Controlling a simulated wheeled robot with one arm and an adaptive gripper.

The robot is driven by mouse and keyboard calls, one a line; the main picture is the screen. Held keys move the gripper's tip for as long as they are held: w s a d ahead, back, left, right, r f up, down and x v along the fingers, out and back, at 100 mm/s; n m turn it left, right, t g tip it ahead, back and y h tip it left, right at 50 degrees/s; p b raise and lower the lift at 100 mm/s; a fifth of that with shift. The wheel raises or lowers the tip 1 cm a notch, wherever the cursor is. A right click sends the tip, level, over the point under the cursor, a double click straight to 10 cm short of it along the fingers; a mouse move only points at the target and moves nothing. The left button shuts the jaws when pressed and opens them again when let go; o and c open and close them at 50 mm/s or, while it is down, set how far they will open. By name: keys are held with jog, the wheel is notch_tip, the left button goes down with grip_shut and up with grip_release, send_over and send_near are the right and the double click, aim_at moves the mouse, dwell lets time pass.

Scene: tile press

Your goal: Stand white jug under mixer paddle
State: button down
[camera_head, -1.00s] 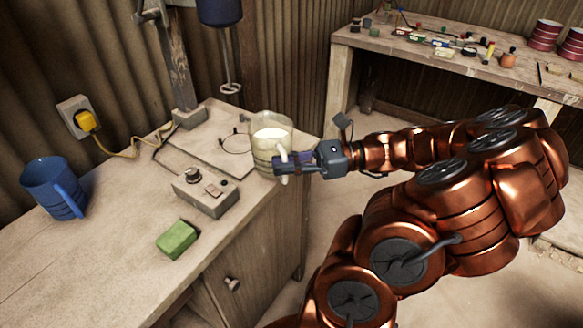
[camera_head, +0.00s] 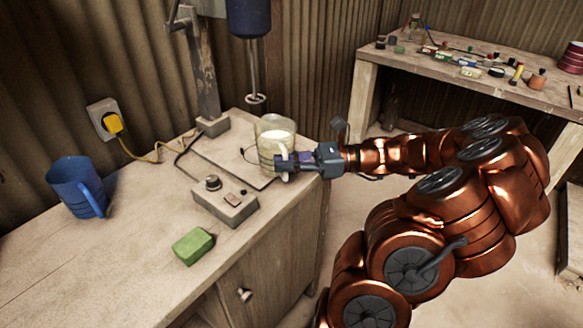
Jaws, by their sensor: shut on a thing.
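The white jug (camera_head: 270,150) is a clear-walled vessel with pale contents and a handle on its right side. It is upright at the right end of the bench, over or on the right part of the mixer's base plate (camera_head: 215,152); I cannot tell if it touches. My gripper (camera_head: 284,164) is shut on the jug's handle. The mixer paddle (camera_head: 255,99) hangs on a shaft below the dark blue motor (camera_head: 249,18), above and slightly left of the jug, apart from it.
A control box (camera_head: 224,200) with a knob stands in front of the plate. A green sponge (camera_head: 193,246) and a blue jug (camera_head: 77,187) are further left on the bench. A cable runs to a yellow plug (camera_head: 113,123). A side table (camera_head: 480,85) with small items stands behind.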

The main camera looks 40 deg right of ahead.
aim_at(258, 149)
jog(key=shift+w+d+f+b, duration=0.1)
jog(key=shift+w+d+b, duration=0.1)
jog(key=shift+w, duration=1.95)
jog(key=shift+w+d+f+b, duration=0.1)
jog(key=shift+w+b, duration=0.1)
jog(key=shift+w, duration=1.95)
jog(key=shift+f, duration=0.1)
jog(key=shift+f+p, duration=0.35)
jog(key=shift+p, duration=0.2)
jog(key=c, duration=1.2)
grip_release()
jog(key=shift+o, duration=0.2)
jog(key=v, duration=1.2)
jog(key=shift+f, duration=0.1)
